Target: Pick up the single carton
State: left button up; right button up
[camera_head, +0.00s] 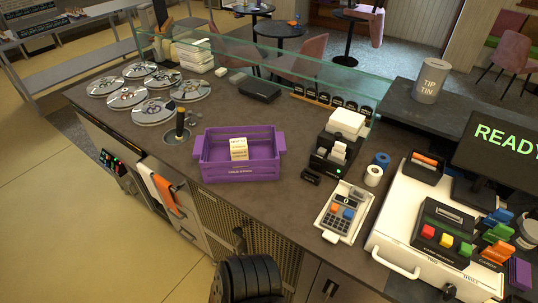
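A purple crate (268,173) stands on the dark counter near its front edge, with a handle at each end. A stack of white boxes or tubs (193,57) stands at the back left of the counter; I cannot tell whether these are cartons.
Several round lidded wells (158,110) lie left of the crate, with a dark upright handle (180,124) between. A printer (335,152), a card terminal (344,212) and a till (442,232) stand right. A glass screen (283,73) runs behind. Bare counter lies around the crate.

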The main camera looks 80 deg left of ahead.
aim_at(238, 146)
jog(key=u, duration=3.4)
jog(key=k, duration=1.3)
jog(key=u, duration=0.9)
jog(key=i, duration=2.3)
jog(key=z, duration=1.5)
jog(key=i, duration=0.65)
jog(key=z, duration=0.75)
